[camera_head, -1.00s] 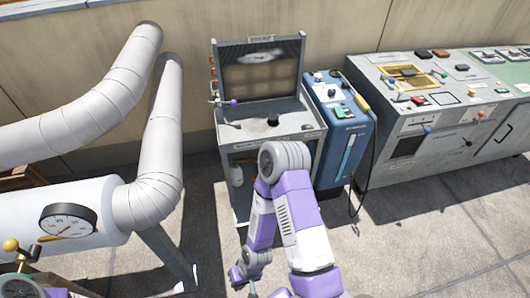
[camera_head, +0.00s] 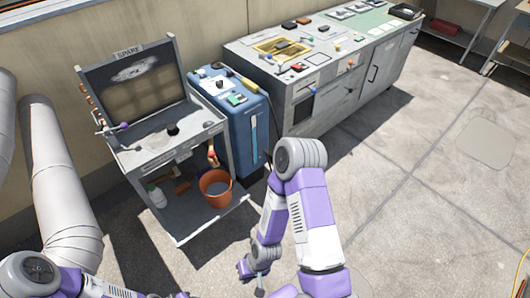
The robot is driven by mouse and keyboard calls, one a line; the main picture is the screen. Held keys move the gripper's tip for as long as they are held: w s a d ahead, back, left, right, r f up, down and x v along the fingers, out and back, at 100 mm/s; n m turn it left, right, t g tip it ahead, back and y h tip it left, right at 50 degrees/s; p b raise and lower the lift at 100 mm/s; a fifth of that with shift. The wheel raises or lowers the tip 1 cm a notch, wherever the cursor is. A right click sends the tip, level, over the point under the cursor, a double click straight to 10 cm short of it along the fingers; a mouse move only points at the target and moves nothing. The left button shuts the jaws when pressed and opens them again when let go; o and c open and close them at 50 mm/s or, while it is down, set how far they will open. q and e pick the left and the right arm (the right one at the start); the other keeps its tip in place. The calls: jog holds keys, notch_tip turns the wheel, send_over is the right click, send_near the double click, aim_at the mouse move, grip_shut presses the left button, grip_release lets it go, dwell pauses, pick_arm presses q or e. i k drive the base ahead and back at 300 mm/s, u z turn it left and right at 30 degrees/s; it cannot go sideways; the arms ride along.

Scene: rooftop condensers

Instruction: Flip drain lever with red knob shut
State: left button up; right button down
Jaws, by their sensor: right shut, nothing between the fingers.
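Under the top of the grey cart marked SPARE, a small cream-and-red piece (camera_head: 213,158) shows just above an orange bucket (camera_head: 216,188). It may be the drain lever with its red knob, but it is too small to tell its position. My right gripper (camera_head: 259,289) is at the bottom edge, pointing down, shut and empty. It is well apart from the cart and the bucket. My left arm enters at the bottom left; its gripper is not clearly in view.
The grey cart (camera_head: 173,147) carries a lever with a purple knob (camera_head: 124,126). A blue unit (camera_head: 247,130) stands beside it. A long grey bench (camera_head: 330,112) has blue and orange knobs. Thick pale pipes (camera_head: 58,190) stand at left. The right floor (camera_head: 420,220) is clear.

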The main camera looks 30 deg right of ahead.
aim_at(211, 154)
jog(key=z, duration=0.9)
jog(key=i, duration=1.3)
jog(key=u, duration=0.1)
